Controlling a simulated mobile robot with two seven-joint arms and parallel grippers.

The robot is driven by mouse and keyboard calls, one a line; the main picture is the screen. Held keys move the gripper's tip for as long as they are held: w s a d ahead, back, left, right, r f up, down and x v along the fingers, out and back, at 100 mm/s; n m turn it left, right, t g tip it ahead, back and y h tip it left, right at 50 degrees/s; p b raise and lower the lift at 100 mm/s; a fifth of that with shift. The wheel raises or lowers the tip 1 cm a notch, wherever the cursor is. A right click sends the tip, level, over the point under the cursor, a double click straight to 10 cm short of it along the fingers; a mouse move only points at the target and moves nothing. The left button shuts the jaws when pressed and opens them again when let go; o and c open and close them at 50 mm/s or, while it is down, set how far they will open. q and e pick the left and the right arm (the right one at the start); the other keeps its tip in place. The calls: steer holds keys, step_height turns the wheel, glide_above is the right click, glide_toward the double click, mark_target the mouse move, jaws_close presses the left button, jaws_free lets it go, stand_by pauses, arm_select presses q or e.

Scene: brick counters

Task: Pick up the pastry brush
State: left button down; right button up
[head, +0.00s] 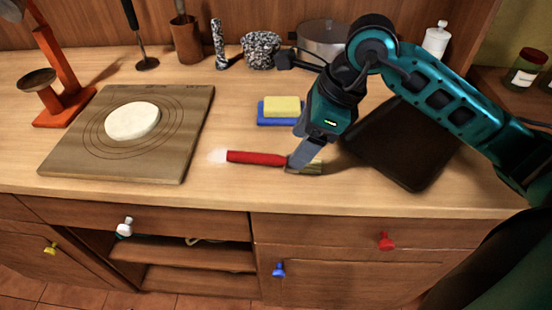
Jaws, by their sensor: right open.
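The pastry brush (256,158) lies flat on the wooden counter, its red handle across the middle and its white tip at the left. My right gripper (298,164) points down at the right end of the brush. Its fingers cover part of that end, and a tan and metal-looking piece shows just beyond them. The jaws are open. I cannot tell whether a finger touches the brush. My left gripper is not in view.
A board (170,150) with a round of dough (132,121) lies to the left. A yellow sponge (282,106) on a blue one sits behind the brush. A dark tray (415,160) lies right, under my arm. The counter's front edge is close to the brush.

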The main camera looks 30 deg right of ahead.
steer(key=shift+x, duration=1.9)
steer(key=c, duration=1.2)
steer(key=shift+o, duration=0.2)
steer(key=shift+r, duration=0.1)
step_height(320, 180, up, 20)
steer(key=p, duration=0.3)
